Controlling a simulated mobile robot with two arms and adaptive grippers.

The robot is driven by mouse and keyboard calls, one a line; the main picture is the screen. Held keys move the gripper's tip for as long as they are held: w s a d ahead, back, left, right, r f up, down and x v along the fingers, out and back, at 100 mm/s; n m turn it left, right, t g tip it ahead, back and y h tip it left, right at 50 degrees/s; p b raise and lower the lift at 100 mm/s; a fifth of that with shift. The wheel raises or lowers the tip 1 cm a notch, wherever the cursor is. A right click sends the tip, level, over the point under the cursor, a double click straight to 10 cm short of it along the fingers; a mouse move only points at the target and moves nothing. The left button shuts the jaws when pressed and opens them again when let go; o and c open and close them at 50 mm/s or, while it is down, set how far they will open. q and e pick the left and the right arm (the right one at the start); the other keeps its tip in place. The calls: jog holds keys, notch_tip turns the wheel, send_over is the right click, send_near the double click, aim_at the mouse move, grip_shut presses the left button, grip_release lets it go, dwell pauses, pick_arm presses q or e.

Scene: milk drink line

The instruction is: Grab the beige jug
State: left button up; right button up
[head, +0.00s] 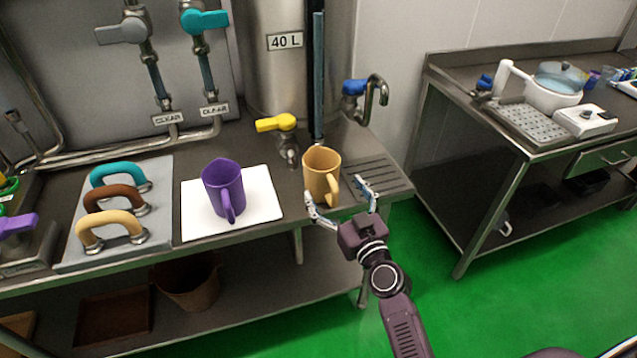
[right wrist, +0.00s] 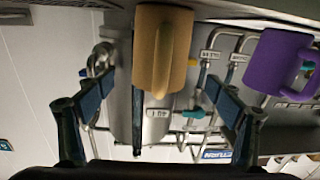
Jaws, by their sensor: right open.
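The beige jug (head: 321,176) stands upright on the steel counter, left of the drain grate, with its handle facing me. My right gripper (head: 338,200) is open at the front of the jug, with one finger on its left side and the other to its right. In the right wrist view the jug (right wrist: 150,50) appears upside down between the open fingers of the right gripper (right wrist: 155,105), farther out than the fingertips. I cannot tell whether a finger touches it. My left gripper is not in view.
A purple jug (head: 222,188) stands on a white board (head: 262,205) to the left. A yellow-handled tap (head: 277,123) is behind the beige jug. A drain grate (head: 385,180) lies to its right. A plate with coloured handles (head: 75,250) sits far left. Another steel table (head: 540,145) stands at right.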

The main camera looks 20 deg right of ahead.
aim_at(315, 158)
jog(key=w, duration=0.2)
jog(key=shift+w, duration=0.35)
jog(key=w, duration=0.3)
jog(key=w+p, duration=0.1)
jog(key=w, duration=0.1)
jog(key=shift+a, duration=0.3)
jog(key=shift+s, duration=0.1)
jog(key=shift+c, duration=0.4)
jog(key=c, duration=1.2)
